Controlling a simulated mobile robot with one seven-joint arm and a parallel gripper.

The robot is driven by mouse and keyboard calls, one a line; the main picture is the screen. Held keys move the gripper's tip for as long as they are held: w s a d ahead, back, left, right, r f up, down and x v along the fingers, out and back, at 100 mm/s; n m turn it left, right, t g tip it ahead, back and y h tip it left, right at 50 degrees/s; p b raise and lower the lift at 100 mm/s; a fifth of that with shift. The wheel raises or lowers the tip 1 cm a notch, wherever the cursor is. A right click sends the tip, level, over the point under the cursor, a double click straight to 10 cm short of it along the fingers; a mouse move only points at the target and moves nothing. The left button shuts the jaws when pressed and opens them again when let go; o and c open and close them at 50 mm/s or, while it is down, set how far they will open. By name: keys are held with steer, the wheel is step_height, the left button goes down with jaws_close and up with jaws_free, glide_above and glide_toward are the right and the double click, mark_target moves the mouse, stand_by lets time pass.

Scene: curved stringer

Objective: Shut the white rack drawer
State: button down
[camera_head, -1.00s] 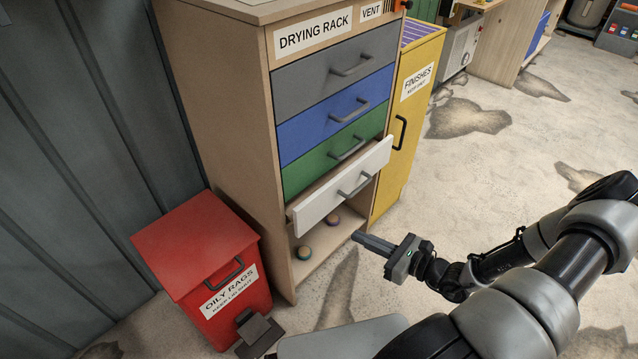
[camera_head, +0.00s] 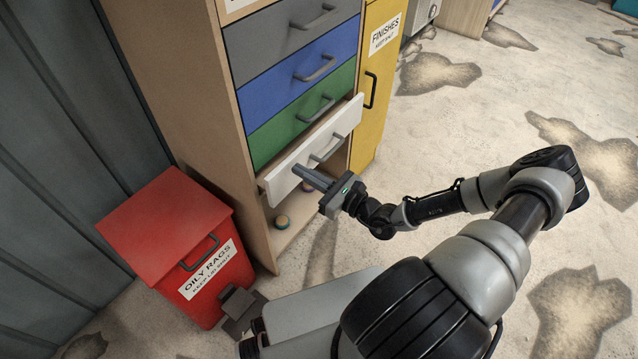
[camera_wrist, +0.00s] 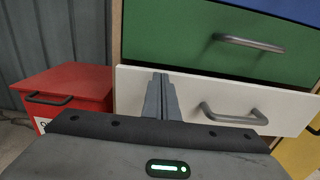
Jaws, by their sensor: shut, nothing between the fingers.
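The white rack drawer (camera_head: 343,121) is the lowest drawer of the drying rack and stands out a little from the front, with a grey bar handle. It also shows in the wrist view (camera_wrist: 286,110), below the green drawer. My gripper (camera_head: 297,169) is shut and empty. Its fingertips (camera_wrist: 161,78) overlap the white front left of the handle. I cannot tell whether they touch it. The gripper hides part of the drawer's lower edge in the head view.
The green drawer (camera_head: 268,140), blue drawer (camera_head: 270,92) and grey drawer (camera_head: 258,42) look flush. A red oily rags bin (camera_head: 165,220) stands at left. A yellow finishes cabinet (camera_head: 385,75) stands at right. Small round things lie in the open space below the drawer. Floor at right is clear.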

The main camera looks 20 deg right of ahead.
mark_target(288, 164)
steer(key=shift+x, duration=0.9)
steer(key=p+x, duration=0.1)
steer(key=x, duration=0.1)
steer(key=shift+w+a+r+p, duration=0.1)
steer(key=shift+w+a+p, duration=0.15)
steer(key=shift+p, duration=0.1)
steer(key=shift+d, duration=0.1)
